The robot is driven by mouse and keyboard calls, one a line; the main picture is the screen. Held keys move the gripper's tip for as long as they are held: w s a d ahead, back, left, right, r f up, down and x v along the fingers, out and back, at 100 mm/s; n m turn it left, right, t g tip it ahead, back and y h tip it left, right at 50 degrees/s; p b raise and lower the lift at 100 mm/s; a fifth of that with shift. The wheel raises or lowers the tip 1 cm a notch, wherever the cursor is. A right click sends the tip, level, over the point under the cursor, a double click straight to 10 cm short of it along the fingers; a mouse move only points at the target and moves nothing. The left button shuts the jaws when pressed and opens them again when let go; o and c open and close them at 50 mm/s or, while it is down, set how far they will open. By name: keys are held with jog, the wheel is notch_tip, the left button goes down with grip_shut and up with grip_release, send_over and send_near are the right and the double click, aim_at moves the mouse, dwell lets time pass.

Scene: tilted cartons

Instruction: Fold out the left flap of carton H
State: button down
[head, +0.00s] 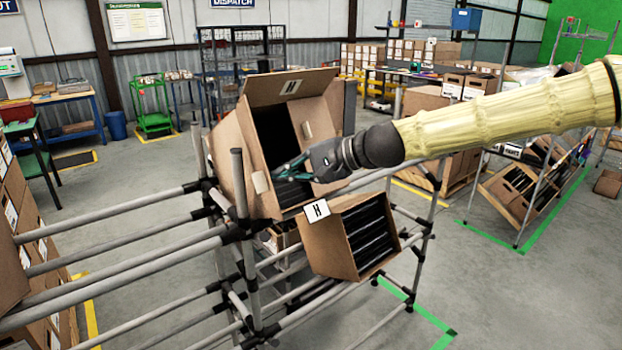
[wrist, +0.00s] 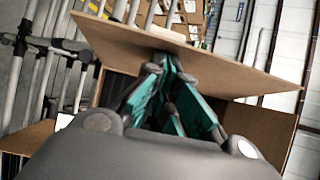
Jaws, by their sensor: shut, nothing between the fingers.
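Carton H (head: 232,165) is a brown box tilted on the pipe rack, its dark opening facing me. Its upper flap (head: 290,88) stands up with an "H" label. A brown panel at its left side shows in the head view; I cannot tell exactly how far the left flap is folded. My gripper (head: 278,175), with teal fingers, is at the opening, near the left side. In the wrist view the shut fingertips (wrist: 168,62) are close against a cardboard panel (wrist: 205,60); I cannot tell whether they touch it. Nothing is between the fingers.
A second open carton (head: 335,250) with dark slats inside sits lower on the rack, beside another "H" card (head: 317,210). Grey rack pipes (head: 130,255) run to the left and in front.

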jog(key=shift+s+a, duration=0.25)
jog(key=shift+a, duration=0.25)
jog(key=shift+d, duration=0.1)
